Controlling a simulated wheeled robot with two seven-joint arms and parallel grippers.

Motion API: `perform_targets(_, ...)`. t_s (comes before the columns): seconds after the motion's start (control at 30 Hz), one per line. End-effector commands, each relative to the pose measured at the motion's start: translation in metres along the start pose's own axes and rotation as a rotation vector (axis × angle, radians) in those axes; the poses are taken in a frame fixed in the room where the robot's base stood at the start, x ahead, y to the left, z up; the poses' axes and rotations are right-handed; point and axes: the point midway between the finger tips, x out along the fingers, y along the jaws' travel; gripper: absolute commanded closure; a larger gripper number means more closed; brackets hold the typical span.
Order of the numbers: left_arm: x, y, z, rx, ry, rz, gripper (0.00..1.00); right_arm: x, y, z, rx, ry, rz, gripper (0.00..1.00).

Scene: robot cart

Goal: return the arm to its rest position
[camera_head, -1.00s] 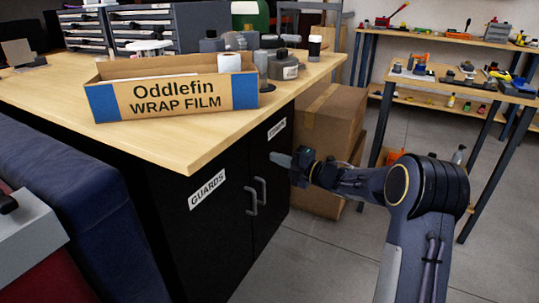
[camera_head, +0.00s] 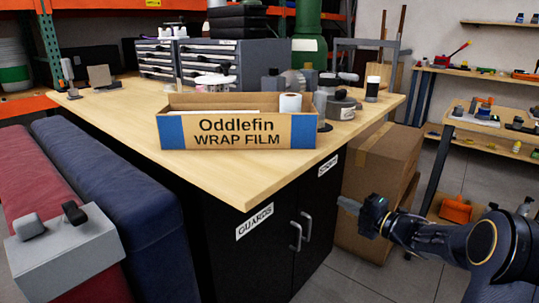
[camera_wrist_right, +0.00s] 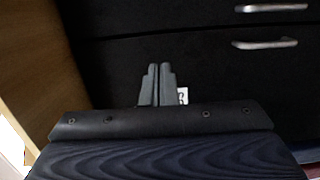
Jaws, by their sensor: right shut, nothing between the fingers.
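My right arm comes in from the lower right of the head view. Its gripper (camera_head: 347,203) is in front of the cabinet's right side, near the cardboard box, with no object in it. In the right wrist view the two fingers (camera_wrist_right: 157,85) are together and empty, pointing at the black cabinet doors (camera_wrist_right: 110,60). I cannot tell the exact gap to the doors. My left gripper is not in either view.
The black cabinet (camera_head: 265,265) has two door handles (camera_head: 296,236). Its wooden top (camera_head: 120,110) holds the wrap film box (camera_head: 240,140). A cardboard box (camera_head: 380,165) stands behind my gripper. A blue padded roll (camera_head: 110,190) lies at left. Grey floor shows at lower right.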

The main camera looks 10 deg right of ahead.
Motion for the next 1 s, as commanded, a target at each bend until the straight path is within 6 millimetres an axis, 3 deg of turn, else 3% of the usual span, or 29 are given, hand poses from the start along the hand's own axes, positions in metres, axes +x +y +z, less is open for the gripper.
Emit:
perform_targets(0.17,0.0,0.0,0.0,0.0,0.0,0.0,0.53,-0.02,0.047,0.014,0.173,-0.244,0.023,1.0)
perform_targets(0.27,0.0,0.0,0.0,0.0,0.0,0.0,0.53,-0.053,0.071,0.015,0.419,-0.469,0.043,1.0)
perform_targets(0.37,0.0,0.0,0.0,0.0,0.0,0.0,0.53,-0.096,0.073,-0.006,0.732,-0.669,0.045,1.0)
perform_targets(0.47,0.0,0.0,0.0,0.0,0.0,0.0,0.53,-0.138,0.054,-0.049,1.068,-0.822,0.014,1.0)
perform_targets(0.6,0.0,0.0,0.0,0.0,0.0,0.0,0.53,-0.182,0.013,-0.13,1.479,-0.955,-0.095,1.0)
perform_targets(0.8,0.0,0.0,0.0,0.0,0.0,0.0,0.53,-0.216,-0.024,-0.217,1.808,-1.039,-0.261,1.0)
perform_targets(1.0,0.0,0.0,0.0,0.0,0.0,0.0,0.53,-0.241,-0.049,-0.287,2.015,-1.084,-0.426,1.0)
